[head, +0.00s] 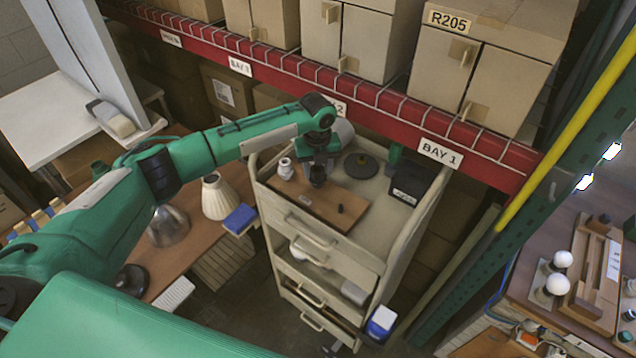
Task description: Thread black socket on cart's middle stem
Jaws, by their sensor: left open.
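The cream cart (335,257) stands in the middle of the head view, with a brown board (318,207) on its top. My left gripper (318,170) is open and points down over the far part of the board. A dark, socket-like piece (317,180) shows right at its fingertips; I cannot tell whether it sits on a stem, and the gripper partly hides it. A white socket (286,169) stands on the board to the left. A small black piece (340,209) stands nearer the front right of the board. My right gripper is out of view.
A round black base (361,165) and a black box (410,184) are on the cart top, right of the board. Red shelving (400,120) with cardboard boxes runs behind. A wooden table at left holds a cream lampshade (218,198) and a blue item (240,218).

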